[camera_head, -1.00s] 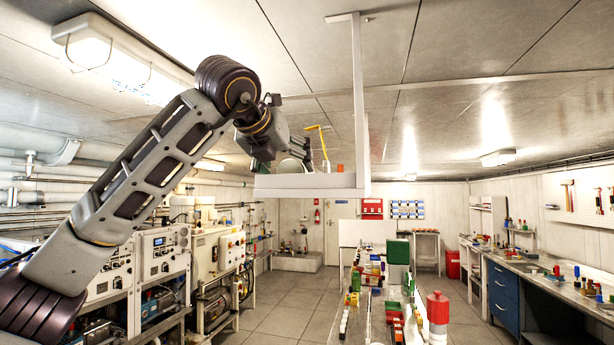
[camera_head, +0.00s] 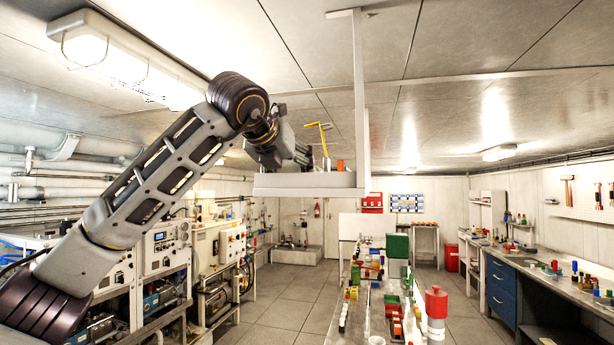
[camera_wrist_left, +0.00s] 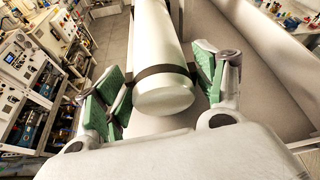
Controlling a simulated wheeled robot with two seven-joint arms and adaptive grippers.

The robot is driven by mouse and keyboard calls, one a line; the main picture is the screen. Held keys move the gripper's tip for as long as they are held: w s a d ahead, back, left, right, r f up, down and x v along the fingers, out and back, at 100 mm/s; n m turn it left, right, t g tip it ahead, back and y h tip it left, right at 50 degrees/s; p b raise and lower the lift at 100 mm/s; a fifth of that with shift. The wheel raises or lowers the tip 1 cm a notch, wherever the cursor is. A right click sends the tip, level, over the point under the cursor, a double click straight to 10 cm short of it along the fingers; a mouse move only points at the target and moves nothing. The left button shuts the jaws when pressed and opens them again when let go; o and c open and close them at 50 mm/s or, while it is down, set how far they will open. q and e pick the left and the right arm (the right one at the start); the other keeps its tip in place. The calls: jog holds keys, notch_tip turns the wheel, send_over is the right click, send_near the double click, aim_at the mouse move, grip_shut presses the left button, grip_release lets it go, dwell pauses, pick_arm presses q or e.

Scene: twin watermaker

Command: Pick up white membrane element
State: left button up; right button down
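The white membrane element (camera_wrist_left: 160,55) is a long white cylinder with a dark band near its near end. In the left wrist view it lies lengthwise between the fingers of my left gripper (camera_wrist_left: 163,88). The two green-padded fingers stand apart on either side of it, with a small gap visible on each side. In the head view my left gripper (camera_head: 303,158) is over the raised white shelf (camera_head: 305,181), and I cannot make out the element there. My right gripper is not in view.
A yellow tool (camera_head: 322,138) and an orange item (camera_head: 340,165) stand on the shelf right of my gripper. A white post (camera_head: 360,90) rises at its right end. Equipment racks stand left.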

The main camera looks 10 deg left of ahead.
pick_arm(q)
jog(key=c, duration=1.1)
jog(key=shift+r, duration=0.2)
jog(key=shift+c, duration=0.2)
jog(key=shift+r+b, duration=0.4)
jog(key=shift+r, duration=1.25)
jog(key=a+b, duration=0.3)
jog(key=a, duration=1.5)
jog(key=shift+w, duration=0.25)
